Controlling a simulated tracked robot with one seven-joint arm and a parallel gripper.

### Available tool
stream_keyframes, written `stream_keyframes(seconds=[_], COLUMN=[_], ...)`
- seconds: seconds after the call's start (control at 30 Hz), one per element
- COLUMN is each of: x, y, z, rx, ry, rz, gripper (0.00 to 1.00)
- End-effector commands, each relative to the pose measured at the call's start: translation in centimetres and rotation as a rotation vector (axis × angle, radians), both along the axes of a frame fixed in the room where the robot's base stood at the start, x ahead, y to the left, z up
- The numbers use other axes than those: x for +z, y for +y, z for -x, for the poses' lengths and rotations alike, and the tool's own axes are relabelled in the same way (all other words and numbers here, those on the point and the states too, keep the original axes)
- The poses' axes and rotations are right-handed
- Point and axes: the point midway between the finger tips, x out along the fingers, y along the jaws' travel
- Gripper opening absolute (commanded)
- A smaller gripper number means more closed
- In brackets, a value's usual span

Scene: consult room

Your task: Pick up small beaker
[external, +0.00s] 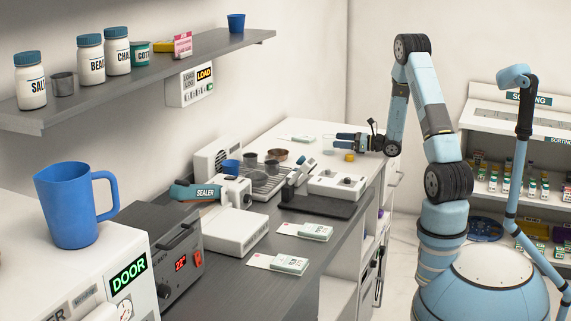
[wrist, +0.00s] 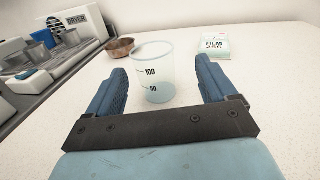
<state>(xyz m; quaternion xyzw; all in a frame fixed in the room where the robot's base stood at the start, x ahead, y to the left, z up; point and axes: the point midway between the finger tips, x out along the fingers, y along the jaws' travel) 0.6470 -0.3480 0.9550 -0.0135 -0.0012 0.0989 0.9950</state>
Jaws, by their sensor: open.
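A clear, slightly blue-tinted small beaker (wrist: 154,84) with marks at 50 and 100 stands upright on the white worktop in the wrist view. My gripper (wrist: 162,68) is open. Its blue fingers point forward, one on each side of the beaker, with a visible gap on both sides. The beaker appears at or just beyond the fingertips; the exact depth is hard to tell.
A brown bowl (wrist: 120,47) stands behind the beaker to the left, and a film packet (wrist: 214,45) lies behind to the right. A dryer with metal cups (wrist: 36,52) is at the left. A yellow item (external: 349,157) is near my gripper. A shelf (external: 140,82) hangs on the wall.

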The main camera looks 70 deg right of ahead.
Motion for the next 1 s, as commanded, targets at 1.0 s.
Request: stream_keyframes(seconds=[1.0], x=[-0.1], y=[1.8], z=[-4.9], rx=[0.001], ry=[0.000], rz=[0.000], gripper=[0.58])
